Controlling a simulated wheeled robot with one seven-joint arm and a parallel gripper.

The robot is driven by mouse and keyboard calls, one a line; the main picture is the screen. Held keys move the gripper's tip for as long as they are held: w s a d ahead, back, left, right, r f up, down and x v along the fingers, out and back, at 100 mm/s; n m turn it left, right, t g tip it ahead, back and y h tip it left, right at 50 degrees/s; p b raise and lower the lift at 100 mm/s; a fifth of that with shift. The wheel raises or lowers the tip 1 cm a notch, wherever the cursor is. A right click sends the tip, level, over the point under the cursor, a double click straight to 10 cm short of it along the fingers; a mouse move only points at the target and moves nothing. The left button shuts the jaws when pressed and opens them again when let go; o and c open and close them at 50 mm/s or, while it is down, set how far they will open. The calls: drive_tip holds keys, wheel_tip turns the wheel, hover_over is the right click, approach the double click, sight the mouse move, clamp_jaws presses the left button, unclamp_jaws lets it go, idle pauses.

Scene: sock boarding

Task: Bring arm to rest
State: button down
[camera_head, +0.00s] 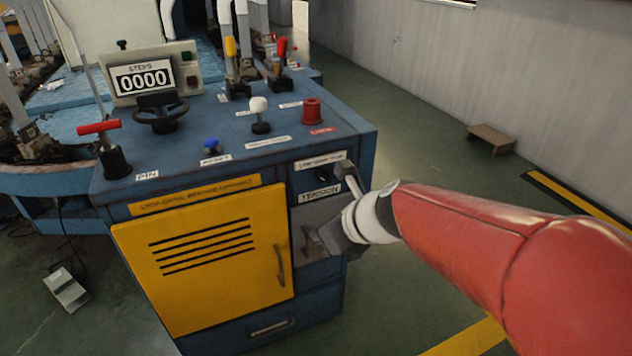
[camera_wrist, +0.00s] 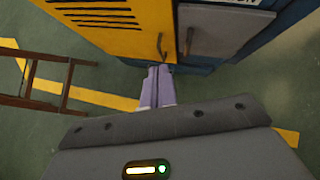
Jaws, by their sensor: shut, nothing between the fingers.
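My red arm reaches in from the right in the head view, ending in my gripper (camera_head: 345,182) in front of the machine's right front side, by the grey door below the TENSION label. In the wrist view my gripper's fingers (camera_wrist: 157,88) are together with nothing between them. They point toward the yellow door and the grey panel (camera_wrist: 217,30). I cannot tell whether the fingers touch the panel. The blue machine cabinet (camera_head: 360,140) stands in front of me, with its yellow door (camera_head: 205,265) shut.
The cabinet top holds a counter reading 0000 (camera_head: 143,78), a handwheel (camera_head: 161,112), a red T-handle (camera_head: 98,128), a white knob (camera_head: 259,104), a red button (camera_head: 311,110) and levers. A foot pedal (camera_head: 67,290) lies at left. A wooden step (camera_head: 491,138) stands by the wall.

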drive_tip(key=s+d+n+h, duration=0.3)
drive_tip(key=s+d+n, duration=0.3)
drive_tip(key=n, duration=0.7)
drive_tip(key=s+d+r+n+g+h, duration=0.1)
drive_tip(key=s+d+n+h, duration=0.2)
drive_tip(key=s+d+n, duration=0.4)
drive_tip(key=s+n, duration=0.1)
drive_tip(key=n, duration=0.6)
drive_tip(key=shift+s, duration=0.4)
